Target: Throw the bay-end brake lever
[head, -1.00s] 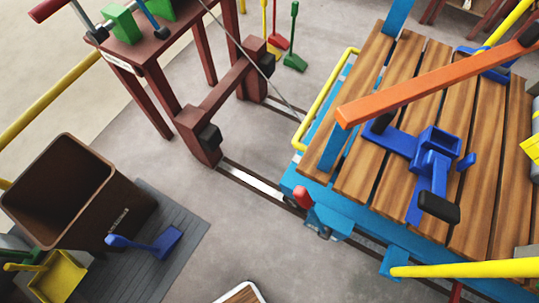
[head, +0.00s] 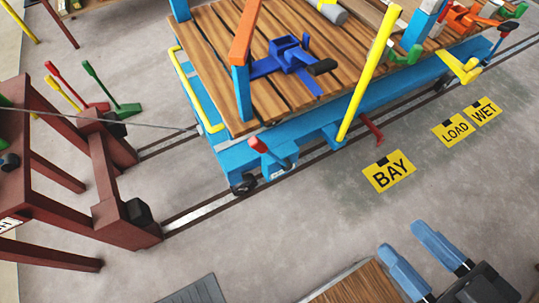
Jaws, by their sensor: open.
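A blue rail cart (head: 225,150) with a wooden slat deck (head: 200,62) stands on rails at the upper middle of the head view. A short lever with a red grip (head: 258,145) sticks up from its near left corner, above a wheel. A dark red piece (head: 372,129) juts from its near side, close to the yellow BAY plate (head: 389,174). I cannot tell for certain which is the bay-end brake lever. My gripper (head: 401,238), with two blue fingers, is open and empty at the lower right, apart from the cart and both pieces.
Yellow LOAD (head: 455,130) and WET (head: 483,111) plates lie on the floor at right. A yellow bar (head: 370,72) slants up beside the cart. A dark red frame (head: 120,205) stands at left. The grey floor between gripper and cart is mostly clear.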

